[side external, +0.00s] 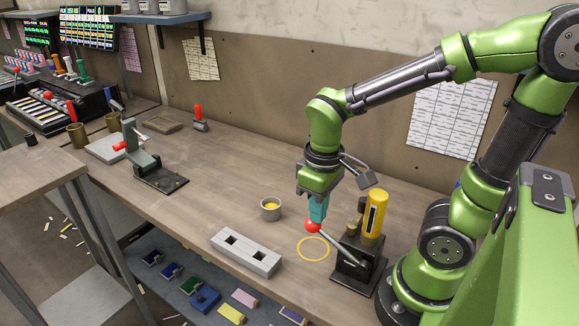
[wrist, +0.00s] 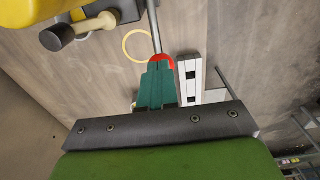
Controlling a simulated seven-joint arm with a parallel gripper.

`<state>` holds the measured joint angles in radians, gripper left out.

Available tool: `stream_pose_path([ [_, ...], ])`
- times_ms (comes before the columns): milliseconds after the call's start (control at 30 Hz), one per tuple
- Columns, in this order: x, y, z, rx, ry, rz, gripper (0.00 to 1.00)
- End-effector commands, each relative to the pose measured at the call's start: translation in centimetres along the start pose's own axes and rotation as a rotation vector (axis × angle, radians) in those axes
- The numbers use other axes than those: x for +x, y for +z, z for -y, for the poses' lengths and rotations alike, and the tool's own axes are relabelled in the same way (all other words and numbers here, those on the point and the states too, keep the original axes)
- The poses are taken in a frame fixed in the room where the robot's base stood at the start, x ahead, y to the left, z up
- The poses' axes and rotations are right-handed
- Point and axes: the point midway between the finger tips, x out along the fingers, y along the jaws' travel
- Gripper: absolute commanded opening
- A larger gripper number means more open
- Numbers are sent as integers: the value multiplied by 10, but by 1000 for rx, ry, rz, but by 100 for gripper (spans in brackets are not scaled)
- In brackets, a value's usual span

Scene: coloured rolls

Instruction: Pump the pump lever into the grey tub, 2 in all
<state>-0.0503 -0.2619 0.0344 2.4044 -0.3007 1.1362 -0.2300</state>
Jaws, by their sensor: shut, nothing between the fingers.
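The pump stands at the right of the bench, with a black base (side external: 352,272), a yellow cylinder (side external: 375,214) and a dark spout beside it. Its metal lever slants up and left to a red ball knob (side external: 312,226), which also shows in the wrist view (wrist: 164,61). My gripper (side external: 317,213) points down with its teal fingers shut, right at the knob. Contact with the knob cannot be told for sure. The small grey tub (side external: 270,214) stands left of my gripper, with yellow inside. A yellow ring mark (side external: 313,248) on the bench is empty.
A green lever device (side external: 150,165) and a red-handled switch (side external: 199,120) stand farther left. The bench between them and the tub is clear.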

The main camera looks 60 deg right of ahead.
Motion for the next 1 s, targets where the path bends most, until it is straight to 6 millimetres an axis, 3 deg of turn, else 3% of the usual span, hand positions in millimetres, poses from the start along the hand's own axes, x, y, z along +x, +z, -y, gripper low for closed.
stream_pose_path([
  [1000,42,-13,0,0,0,1,0],
])
